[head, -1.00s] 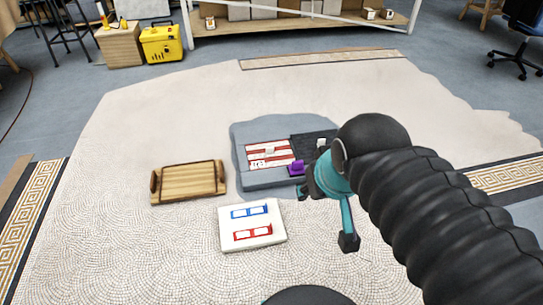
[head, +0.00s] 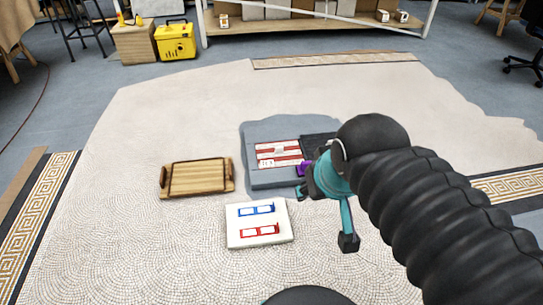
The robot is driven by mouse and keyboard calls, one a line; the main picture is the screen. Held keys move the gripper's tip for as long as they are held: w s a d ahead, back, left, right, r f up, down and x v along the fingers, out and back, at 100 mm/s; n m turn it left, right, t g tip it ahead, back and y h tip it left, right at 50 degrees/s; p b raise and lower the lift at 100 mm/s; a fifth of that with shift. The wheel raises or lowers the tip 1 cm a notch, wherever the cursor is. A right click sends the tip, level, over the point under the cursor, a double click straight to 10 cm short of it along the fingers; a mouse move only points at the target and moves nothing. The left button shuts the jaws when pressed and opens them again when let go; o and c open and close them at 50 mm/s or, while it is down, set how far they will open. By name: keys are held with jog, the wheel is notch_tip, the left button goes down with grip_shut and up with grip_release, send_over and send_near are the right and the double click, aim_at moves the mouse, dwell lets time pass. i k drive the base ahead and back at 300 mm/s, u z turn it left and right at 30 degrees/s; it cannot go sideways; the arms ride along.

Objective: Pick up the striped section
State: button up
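The striped section (head: 278,149), red and white, lies on the left part of a grey panel (head: 256,183) on the mosaic floor. Small white pieces sit on its stripes. A dark section (head: 318,143) lies to its right. A purple object (head: 303,169) sits at its lower right, partly hidden by my gripper. My gripper (head: 322,215), teal and black, is to the right of and in front of the striped section, apart from it in the picture. One finger points down toward the floor; the other is partly hidden, so its opening is unclear.
A wooden tray with dark handles (head: 197,178) lies left of the panel. A white board with blue and red frames (head: 259,232) lies in front. A yellow case (head: 175,41), a wooden box (head: 134,44) and a shelf (head: 300,24) stand at the back.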

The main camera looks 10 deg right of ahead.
aim_at(270, 155)
jog(key=u, duration=4.1)
jog(key=k, duration=3)
jog(key=z, duration=1.35)
jog(key=i, duration=0.5)
